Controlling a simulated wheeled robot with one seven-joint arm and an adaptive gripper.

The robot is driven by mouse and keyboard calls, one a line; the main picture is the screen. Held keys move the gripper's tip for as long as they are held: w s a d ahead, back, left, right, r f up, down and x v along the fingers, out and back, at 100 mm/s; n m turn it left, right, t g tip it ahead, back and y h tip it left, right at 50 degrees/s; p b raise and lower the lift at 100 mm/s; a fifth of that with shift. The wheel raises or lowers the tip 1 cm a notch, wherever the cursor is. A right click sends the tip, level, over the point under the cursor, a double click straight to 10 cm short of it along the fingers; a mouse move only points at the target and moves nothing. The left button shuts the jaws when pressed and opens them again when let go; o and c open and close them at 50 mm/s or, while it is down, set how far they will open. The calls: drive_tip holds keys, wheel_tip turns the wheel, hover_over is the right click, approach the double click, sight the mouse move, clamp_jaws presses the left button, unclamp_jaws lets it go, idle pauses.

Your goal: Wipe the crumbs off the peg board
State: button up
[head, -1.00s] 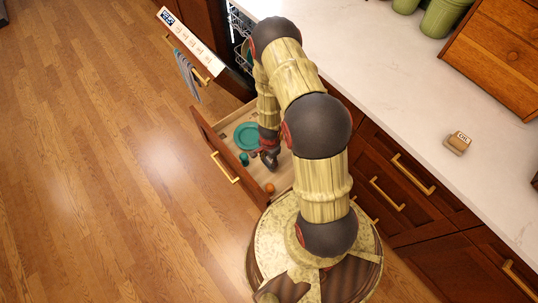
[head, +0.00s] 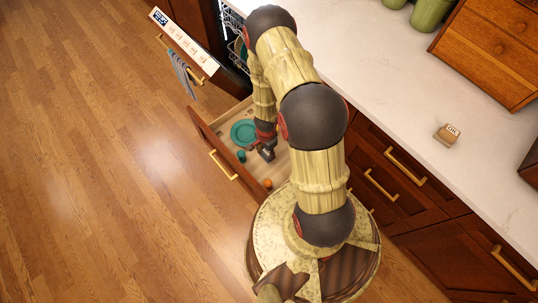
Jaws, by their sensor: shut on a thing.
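A pale wooden board, which looks like the peg board (head: 281,166), lies in the open drawer. A teal plate (head: 243,133) rests on it toward the back left. A small teal piece (head: 241,156) and a small orange piece (head: 267,183) stand nearer the drawer front. My gripper (head: 267,152) is low over the board, right of the plate and the teal piece. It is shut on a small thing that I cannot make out. My arm hides the right part of the board. Crumbs are too small to tell.
The drawer front (head: 213,145) sticks out over the wood floor. A tilted-open dishwasher door (head: 184,42) with a grey towel (head: 180,72) is at the back left. The white counter (head: 400,80) holds a labelled block (head: 447,134), green canisters (head: 430,16) and a wooden chest (head: 490,48).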

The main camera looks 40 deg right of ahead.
drive_tip(key=shift+s+p, duration=0.1)
drive_tip(key=shift+p, duration=0.25)
drive_tip(key=shift+s+f, duration=0.15)
drive_tip(key=shift+f, duration=0.05)
